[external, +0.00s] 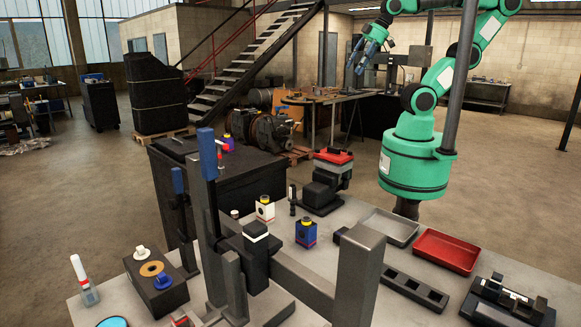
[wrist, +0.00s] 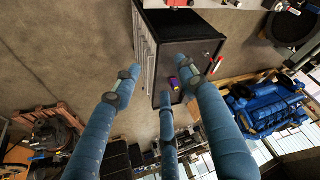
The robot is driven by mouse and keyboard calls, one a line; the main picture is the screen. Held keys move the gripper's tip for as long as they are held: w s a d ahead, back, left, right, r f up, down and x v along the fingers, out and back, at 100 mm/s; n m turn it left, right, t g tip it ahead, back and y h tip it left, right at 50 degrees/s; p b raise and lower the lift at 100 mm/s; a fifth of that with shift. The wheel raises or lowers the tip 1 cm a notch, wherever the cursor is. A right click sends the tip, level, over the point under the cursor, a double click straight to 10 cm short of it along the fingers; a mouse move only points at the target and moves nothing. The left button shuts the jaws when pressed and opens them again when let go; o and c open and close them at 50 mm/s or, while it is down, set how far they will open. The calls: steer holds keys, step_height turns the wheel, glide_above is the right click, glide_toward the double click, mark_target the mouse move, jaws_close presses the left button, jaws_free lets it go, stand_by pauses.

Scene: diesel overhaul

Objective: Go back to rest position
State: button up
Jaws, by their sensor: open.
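My gripper (external: 368,52) is raised high at the top of the external view, well above the workbench (external: 340,285) and to the left of my green arm. Its blue fingers (wrist: 165,105) are spread apart in the wrist view, with nothing between them. The fingers touch no object. The wrist view looks past them to the floor and a dark cabinet (wrist: 200,62).
The bench holds a red tray (external: 446,251), a grey tray (external: 388,227), a blue container (external: 306,233), a white container (external: 265,209) and a dark slotted block (external: 413,290). A dark metal frame (external: 360,275) stands at the front. The air around my gripper looks clear.

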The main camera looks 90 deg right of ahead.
step_height(320, 180, down, 13)
steer(key=b, duration=1.2)
steer(key=shift+f, duration=0.15)
